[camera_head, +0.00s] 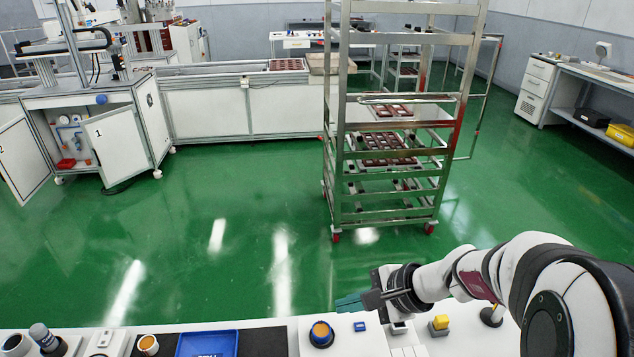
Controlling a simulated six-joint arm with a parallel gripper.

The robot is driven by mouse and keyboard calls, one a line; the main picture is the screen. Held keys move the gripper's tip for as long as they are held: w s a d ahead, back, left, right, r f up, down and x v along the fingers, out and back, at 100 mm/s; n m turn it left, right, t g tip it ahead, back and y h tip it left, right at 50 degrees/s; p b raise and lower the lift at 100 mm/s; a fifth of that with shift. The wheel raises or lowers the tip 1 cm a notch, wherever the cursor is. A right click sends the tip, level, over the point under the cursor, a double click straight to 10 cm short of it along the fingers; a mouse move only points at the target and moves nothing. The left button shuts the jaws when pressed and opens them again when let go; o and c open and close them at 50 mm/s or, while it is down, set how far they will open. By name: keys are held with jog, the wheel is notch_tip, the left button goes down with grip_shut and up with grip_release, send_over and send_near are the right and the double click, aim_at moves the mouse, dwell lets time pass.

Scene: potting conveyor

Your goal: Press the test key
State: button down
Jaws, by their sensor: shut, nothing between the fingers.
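My gripper (348,303) reaches in from the right at the lower middle, its greenish fingers shut and pointing left. Nothing shows between them. It is over the far edge of a white bench top (270,322). Just below it in the picture is a small blue key (360,326). A yellow block-shaped control (439,323) is to the right. No label is readable, so I cannot tell which is the test key. The fingers appear apart from all of these.
A blue tray (208,345) and an orange-topped cup (148,344) are at the front left. A lever-like knob (492,314) stands near my arm. A metal rack (392,215) with brown trays stands beyond on the open green floor (240,215).

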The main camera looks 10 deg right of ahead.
aim_at(365, 328)
jog(key=w+d+f+m+t, duration=0.2)
jog(key=w+d+f+m, duration=0.1)
jog(key=w+d, duration=0.1)
jog(key=shift+w+d+h, duration=0.25)
jog(key=shift+d+h, duration=0.15)
jog(key=shift+d, duration=0.4)
jog(key=shift+f, duration=0.1)
jog(key=shift+f, duration=4.35)
jog(key=shift+f, duration=0.4)
jog(key=shift+f, duration=0.35)
jog(key=shift+r, duration=0.8)
